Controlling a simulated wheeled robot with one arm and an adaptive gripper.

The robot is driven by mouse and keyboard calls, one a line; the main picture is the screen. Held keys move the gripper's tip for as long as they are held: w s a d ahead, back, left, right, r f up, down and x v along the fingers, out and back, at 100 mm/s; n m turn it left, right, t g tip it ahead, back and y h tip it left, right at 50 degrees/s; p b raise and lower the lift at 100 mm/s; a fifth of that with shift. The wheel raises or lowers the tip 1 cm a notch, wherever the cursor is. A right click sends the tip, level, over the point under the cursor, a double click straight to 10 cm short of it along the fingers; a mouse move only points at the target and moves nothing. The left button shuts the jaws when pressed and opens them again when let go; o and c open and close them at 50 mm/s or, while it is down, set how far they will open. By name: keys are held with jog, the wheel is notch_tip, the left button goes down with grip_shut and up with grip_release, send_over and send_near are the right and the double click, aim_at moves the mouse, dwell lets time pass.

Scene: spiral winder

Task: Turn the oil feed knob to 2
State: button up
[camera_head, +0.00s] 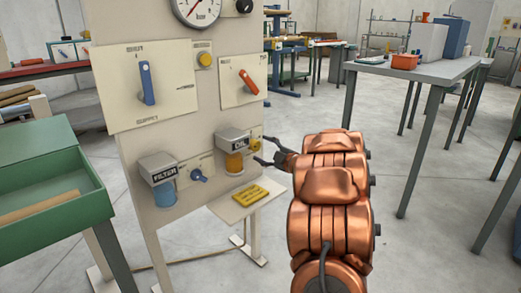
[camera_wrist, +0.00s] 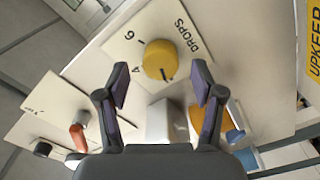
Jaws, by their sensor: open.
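The oil feed knob (camera_wrist: 159,58) is a round yellow knob with a dark pointer line on a pale plate marked DROPS. The numerals 6 and apparently 4 show beside it; other marks are hidden or unreadable. In the wrist view the pointer line lies at the knob's lower side, toward my gripper (camera_wrist: 158,84). My gripper is open, a fingertip on each side of the knob's lower edge in the picture; I cannot tell whether they touch it. In the head view the knob (camera_head: 255,145) is right of the OIL unit (camera_head: 236,160), and my gripper (camera_head: 266,152) is beside it.
Left of the OIL unit are a FILTER unit (camera_head: 162,190) and a small blue valve (camera_head: 198,176). Above are a blue lever (camera_head: 147,82) and a red lever (camera_head: 249,82). A small shelf (camera_head: 225,209) with a yellow label juts out below. A green bin (camera_head: 50,190) stands at left.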

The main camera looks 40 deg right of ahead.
jog(key=s, duration=1)
jog(key=shift+a, duration=0.15)
jog(key=w+r+m+g+h+p, duration=0.3)
jog(key=w+r+m+h+p, duration=0.15)
jog(key=r+p, duration=0.65)
jog(key=a+r+m+g+h+p, duration=0.35)
jog(key=a+r+g+p, duration=0.2)
jog(key=r+p, duration=0.4)
jog(key=s+a+r+m+g+y+p, duration=0.1)
jog(key=s+a+r+g+y+p, duration=0.1)
jog(key=s+a+p, duration=0.5)
jog(key=s+a+r+m+g+y+p, duration=0.1)
jog(key=s+a+r+g+y+p, duration=0.2)
jog(key=s+a, duration=1)
jog(key=s+a+r+m+g+y+p, duration=0.1)
jog(key=s+a+r+g+y+p, duration=0.2)
jog(key=a, duration=1.5)
jog(key=s+r+g+p, duration=0.3)
jog(key=s+r+p, duration=0.2)
jog(key=s+p, duration=0.2)
jog(key=shift+s+a+p, duration=0.15)
jog(key=shift+a+p, duration=0.25)
jog(key=shift+p, duration=0.65)
